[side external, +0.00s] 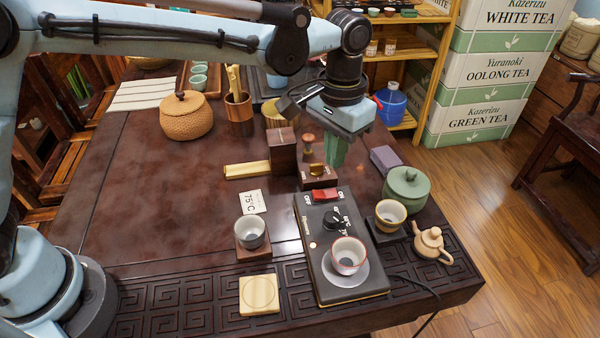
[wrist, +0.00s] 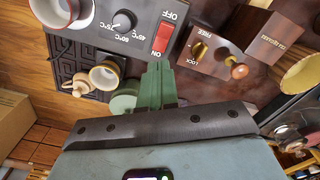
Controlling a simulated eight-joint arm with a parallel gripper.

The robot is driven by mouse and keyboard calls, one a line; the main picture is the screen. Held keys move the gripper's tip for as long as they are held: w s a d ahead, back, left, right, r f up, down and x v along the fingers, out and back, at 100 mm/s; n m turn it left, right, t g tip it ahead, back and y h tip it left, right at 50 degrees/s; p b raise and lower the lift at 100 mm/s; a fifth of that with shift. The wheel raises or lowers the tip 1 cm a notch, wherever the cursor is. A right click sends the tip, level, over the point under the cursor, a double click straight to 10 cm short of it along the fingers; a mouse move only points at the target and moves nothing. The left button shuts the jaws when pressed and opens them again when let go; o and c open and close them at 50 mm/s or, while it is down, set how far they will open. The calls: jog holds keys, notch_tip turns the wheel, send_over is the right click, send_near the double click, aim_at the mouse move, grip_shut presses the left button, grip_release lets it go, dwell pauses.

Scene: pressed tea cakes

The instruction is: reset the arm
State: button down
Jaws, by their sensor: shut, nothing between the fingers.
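My gripper (side external: 336,155) hangs over the back right part of the dark tea table (side external: 130,190), with green fingers pointing down. Its fingers (wrist: 158,85) are shut and empty in the wrist view. In the side view they are just right of the small dark lock block (side external: 318,182) with a brass knob and behind the black control box (side external: 312,235). Whether the fingertips touch anything is hard to tell; they look clear of the table. The box's red switch (side external: 326,194) also shows in the wrist view (wrist: 163,39), left of the lock block (wrist: 215,62).
A lidded green jar (side external: 408,188) and purple box (side external: 385,160) stand close right of my gripper. A tall wooden block (side external: 283,153) stands to its left. A white cup (side external: 348,256) sits on the control box. The table's left middle is clear.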

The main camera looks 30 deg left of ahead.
jog(key=s+a+r+n+t, duration=0.1)
jog(key=s+a+t, duration=0.1)
jog(key=s+a, duration=0.2)
jog(key=s+a+r+n+t, duration=0.1)
jog(key=s+a, duration=0.3)
jog(key=a, duration=0.7)
jog(key=s+a+n+t, duration=0.1)
jog(key=s+a+t, duration=0.3)
jog(key=a, duration=0.4)
jog(key=shift+s+r, duration=0.4)
jog(key=shift+s, duration=0.2)
